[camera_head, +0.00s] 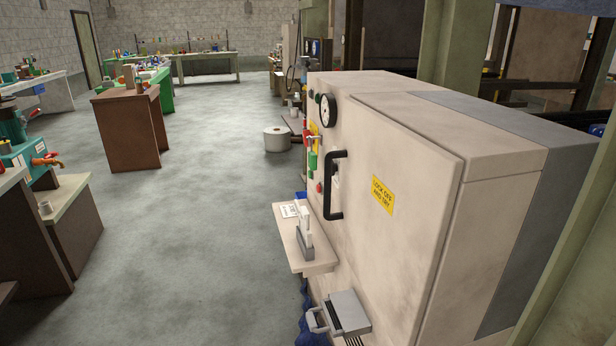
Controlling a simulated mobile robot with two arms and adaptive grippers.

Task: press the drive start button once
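A large beige control cabinet (400,200) stands on the right, seen at a steep angle along its front. On the far part of that front is a cluster of small controls. A green round control (313,160) shows there, with a small red one (319,188) below it. I cannot tell from any label which is the drive start button. A round white gauge (328,110) and a black vertical handle (334,185) are nearer to me. Neither of my grippers is in view.
A small shelf (318,262) juts from the cabinet front, with a tag and a small upright item on it. A grey box (349,308) sticks out lower down. Brown counters stand at left. The grey floor (210,240) between is clear. A white roll (277,138) stands farther back.

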